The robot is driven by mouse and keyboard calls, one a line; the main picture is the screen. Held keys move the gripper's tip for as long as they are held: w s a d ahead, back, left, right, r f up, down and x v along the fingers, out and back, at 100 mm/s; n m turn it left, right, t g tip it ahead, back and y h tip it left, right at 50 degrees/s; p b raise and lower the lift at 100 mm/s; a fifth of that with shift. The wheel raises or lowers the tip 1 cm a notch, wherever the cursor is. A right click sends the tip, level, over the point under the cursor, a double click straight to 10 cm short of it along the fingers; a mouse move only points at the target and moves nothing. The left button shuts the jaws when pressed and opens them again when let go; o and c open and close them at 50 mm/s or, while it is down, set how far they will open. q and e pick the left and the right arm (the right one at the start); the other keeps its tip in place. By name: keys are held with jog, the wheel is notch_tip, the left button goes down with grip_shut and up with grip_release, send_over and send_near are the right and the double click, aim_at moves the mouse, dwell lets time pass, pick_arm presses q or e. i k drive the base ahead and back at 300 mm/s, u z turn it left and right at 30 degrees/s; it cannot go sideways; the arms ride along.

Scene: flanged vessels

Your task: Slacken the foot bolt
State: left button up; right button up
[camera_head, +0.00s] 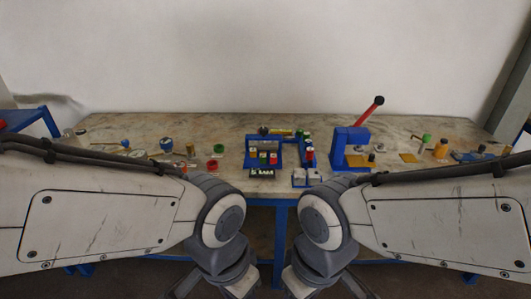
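I cannot make out a foot bolt or a flanged vessel for certain; the parts on the table are small in this view. My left arm comes in from the left and its gripper (215,286) hangs at the bottom edge, in front of the table. My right gripper (326,286) hangs to its right at the same height. Both are cut off by the frame, so their fingertips are hidden. Neither gripper is near the parts on the table.
A worktable (240,125) on blue legs spans the view. Blue fixtures with coloured blocks (263,157) stand mid-table.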

aim_at(263, 131)
jog(key=z, duration=0.05)
jog(key=i, duration=1.25)
jog(key=u, duration=0.85)
jog(key=i, duration=0.35)
jog(key=u, duration=0.25)
